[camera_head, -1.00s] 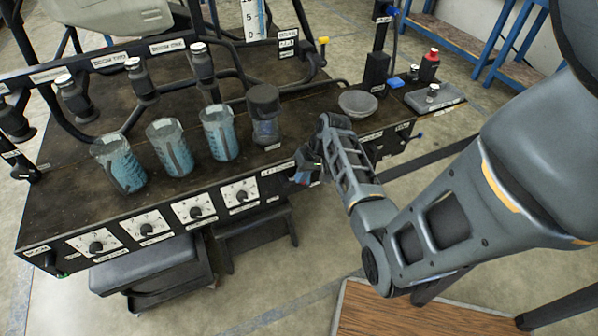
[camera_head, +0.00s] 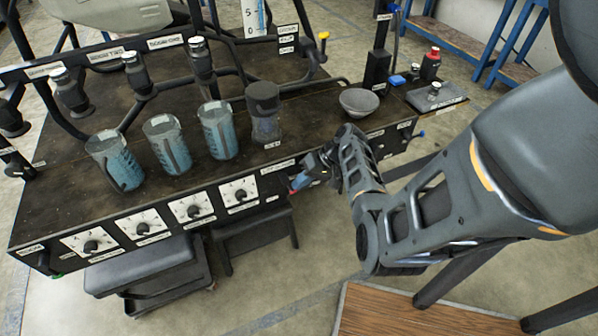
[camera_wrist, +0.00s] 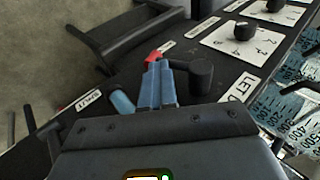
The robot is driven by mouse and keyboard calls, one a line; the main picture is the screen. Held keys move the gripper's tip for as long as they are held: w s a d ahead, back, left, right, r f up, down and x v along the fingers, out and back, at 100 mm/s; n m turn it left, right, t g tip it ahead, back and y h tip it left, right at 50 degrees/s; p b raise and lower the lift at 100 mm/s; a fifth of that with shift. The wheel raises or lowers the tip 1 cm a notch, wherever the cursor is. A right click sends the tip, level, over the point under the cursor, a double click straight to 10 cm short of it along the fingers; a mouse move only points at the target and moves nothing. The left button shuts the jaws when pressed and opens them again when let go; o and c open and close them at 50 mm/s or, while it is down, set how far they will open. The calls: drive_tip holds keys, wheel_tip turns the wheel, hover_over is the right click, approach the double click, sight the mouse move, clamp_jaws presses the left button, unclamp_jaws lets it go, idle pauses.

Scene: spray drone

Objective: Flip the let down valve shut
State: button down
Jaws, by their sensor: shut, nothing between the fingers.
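The let down valve is on the front panel of the bench. In the wrist view its round black hub (camera_wrist: 201,73) is just right of my fingers, by a label starting "LET D" (camera_wrist: 236,88). In the head view the gripper (camera_head: 299,183) is at the bench's front edge. A "SHUT" label (camera_wrist: 88,98) lies to the left.
A blue cylinder (camera_wrist: 122,102) sits left of the fingers. Dials (camera_head: 239,192) line the panel. Beakers of blue liquid (camera_head: 218,130), a dark-topped jar (camera_head: 265,112) and a grey bowl (camera_head: 359,102) stand on the bench top (camera_head: 300,120). A black stool (camera_head: 255,230) is below.

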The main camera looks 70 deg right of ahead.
drive_tip(key=shift+s+d+f, duration=0.15)
drive_tip(key=shift+s+f, duration=0.25)
drive_tip(key=shift+f, duration=0.25)
drive_tip(key=shift+w+r, duration=0.15)
drive_tip(key=shift+w, duration=0.05)
drive_tip(key=shift+r, duration=0.1)
drive_tip(key=v, duration=0.7)
drive_tip(key=shift+s+r+p, duration=0.2)
drive_tip(key=shift+r+p, duration=0.05)
drive_tip(key=shift+p, duration=0.15)
